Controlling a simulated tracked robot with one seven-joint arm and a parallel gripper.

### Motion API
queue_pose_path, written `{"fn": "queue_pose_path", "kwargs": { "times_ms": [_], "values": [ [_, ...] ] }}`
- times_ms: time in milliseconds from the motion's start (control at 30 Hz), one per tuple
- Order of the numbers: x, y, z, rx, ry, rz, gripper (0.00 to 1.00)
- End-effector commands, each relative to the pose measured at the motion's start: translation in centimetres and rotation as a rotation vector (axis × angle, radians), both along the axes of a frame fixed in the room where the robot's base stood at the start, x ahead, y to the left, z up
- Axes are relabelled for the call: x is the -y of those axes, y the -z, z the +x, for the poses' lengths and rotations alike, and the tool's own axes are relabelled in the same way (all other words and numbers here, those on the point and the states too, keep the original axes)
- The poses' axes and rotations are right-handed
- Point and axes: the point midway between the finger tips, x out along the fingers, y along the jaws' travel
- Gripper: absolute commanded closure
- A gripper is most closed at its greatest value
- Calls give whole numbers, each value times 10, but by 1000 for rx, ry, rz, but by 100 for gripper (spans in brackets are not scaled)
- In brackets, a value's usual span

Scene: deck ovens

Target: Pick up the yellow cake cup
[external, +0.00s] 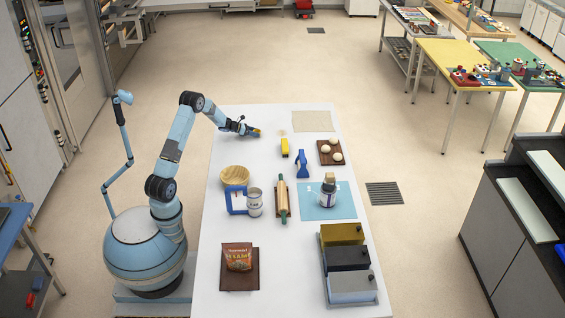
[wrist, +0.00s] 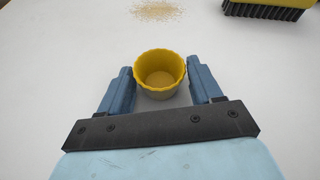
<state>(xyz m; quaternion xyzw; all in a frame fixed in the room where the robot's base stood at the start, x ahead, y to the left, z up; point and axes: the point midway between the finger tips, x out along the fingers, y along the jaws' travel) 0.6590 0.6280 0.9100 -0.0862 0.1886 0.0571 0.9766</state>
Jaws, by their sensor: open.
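The yellow cake cup (wrist: 160,91) has a scalloped rim and an empty inside, and it stands upright on the white table. In the wrist view it sits between the two blue fingers of my gripper (wrist: 161,88). The fingers are open, with a small gap visible on each side of the cup. In the external view my gripper (external: 252,131) is low over the far left part of the table, and the cup there is mostly hidden by the fingers.
A yellow brush with dark bristles (wrist: 267,9) lies to the upper right in the wrist view. A patch of crumbs (wrist: 158,11) lies beyond the cup. A blue spray bottle (external: 302,164) and a board with dough balls (external: 330,152) stand further right.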

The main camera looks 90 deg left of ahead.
Motion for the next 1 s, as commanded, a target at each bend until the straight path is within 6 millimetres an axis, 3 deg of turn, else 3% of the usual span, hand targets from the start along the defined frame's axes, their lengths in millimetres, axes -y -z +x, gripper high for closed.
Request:
{"fn": "queue_pose_path", "kwargs": {
  "times_ms": [167, 567, 833, 1000],
  "values": [
    [0, 0, 0, 0, -1, 0, 36],
    [0, 0, -1, -1, -1, -1, 73],
    [0, -1, -1, 0, -1, 0, 74],
    [0, -14, 0, 0, -1, 1, 74]
  ]
}}
